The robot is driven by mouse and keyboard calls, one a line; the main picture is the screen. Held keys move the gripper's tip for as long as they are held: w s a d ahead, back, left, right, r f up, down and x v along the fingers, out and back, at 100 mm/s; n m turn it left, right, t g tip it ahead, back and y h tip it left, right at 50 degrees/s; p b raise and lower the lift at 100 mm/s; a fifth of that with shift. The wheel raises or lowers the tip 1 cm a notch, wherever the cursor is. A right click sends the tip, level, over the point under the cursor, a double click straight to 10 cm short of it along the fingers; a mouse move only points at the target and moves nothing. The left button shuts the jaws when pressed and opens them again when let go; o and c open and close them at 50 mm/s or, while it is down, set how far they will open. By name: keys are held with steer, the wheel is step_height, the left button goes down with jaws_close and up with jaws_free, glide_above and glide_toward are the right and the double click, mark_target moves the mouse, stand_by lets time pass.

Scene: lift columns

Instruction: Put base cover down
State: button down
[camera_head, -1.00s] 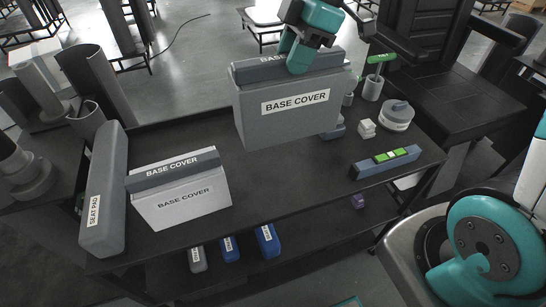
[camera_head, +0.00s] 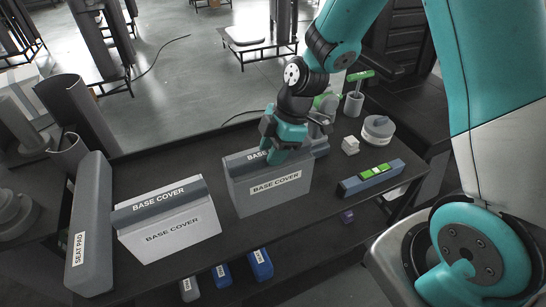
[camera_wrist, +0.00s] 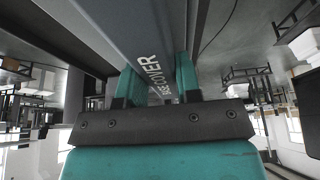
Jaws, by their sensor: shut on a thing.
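A dark grey base cover (camera_head: 272,190) with a white label stands upright on the black table top (camera_head: 300,235), or just above it; I cannot tell whether its bottom edge touches. My gripper (camera_head: 284,152) is shut on the top bar of this base cover. In the wrist view my gripper (camera_wrist: 158,88) has a teal finger on each side of the bar of the base cover (camera_wrist: 140,45), whose lettering shows between them. A second, lighter base cover (camera_head: 175,225) with a dark top bar stands to the left, apart from the held one.
A grey seat pad (camera_head: 92,235) stands at the table's left end. A level (camera_head: 372,178) with green vials, a white block (camera_head: 350,145) and a round tape-like item (camera_head: 378,130) lie to the right. Blue and grey labelled items (camera_head: 262,264) are on the lower shelf.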

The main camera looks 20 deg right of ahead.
steer(key=shift+f, duration=1.45)
steer(key=c, duration=0.8)
jaws_free()
steer(key=shift+f, duration=0.1)
